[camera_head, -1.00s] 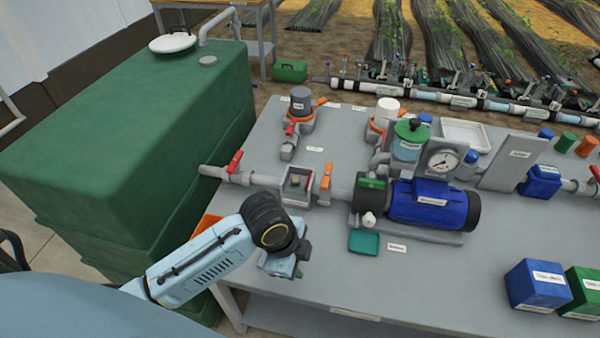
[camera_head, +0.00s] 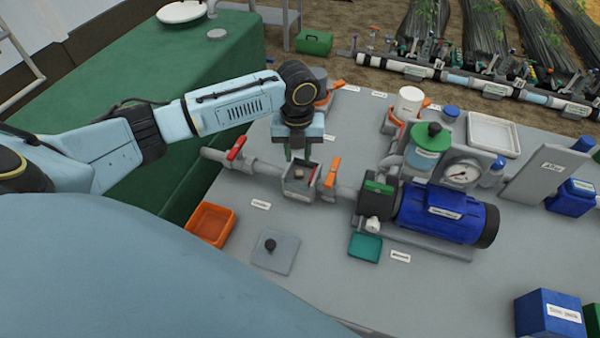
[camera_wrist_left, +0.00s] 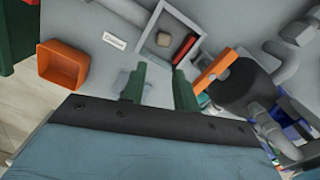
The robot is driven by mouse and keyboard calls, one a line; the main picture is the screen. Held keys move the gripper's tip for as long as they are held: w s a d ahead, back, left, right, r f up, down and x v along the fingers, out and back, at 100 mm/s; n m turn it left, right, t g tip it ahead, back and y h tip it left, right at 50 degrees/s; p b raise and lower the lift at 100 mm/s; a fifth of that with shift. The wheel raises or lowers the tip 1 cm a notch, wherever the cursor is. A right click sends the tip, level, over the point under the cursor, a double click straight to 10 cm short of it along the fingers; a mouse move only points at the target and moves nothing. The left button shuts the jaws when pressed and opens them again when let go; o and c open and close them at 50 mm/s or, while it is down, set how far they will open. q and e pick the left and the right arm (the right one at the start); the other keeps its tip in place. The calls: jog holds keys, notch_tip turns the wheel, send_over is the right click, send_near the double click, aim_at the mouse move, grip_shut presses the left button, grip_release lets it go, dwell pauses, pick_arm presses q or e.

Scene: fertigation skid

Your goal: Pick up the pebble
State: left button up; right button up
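My left gripper (camera_head: 298,154) points down above and just behind the box in the head view. Its two green fingers stand apart with nothing between them, also seen in the left wrist view (camera_wrist_left: 160,88). The pebble lies beyond the fingertips, not touching them. My right gripper is not in view.
A red-handled valve (camera_head: 235,148) and an orange-handled valve (camera_head: 333,171) flank the box. A grey lid with a black knob (camera_head: 277,256) and an orange tray (camera_head: 231,226) lie in front. The blue pump (camera_head: 445,214) stands to the right.

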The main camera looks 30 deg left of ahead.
aim_at(299, 175)
pick_arm(q)
jog(key=f, duration=0.8)
jog(key=shift+w+a+f, duration=0.1)
jog(key=shift+w+f, duration=0.25)
jog(key=c, duration=0.6)
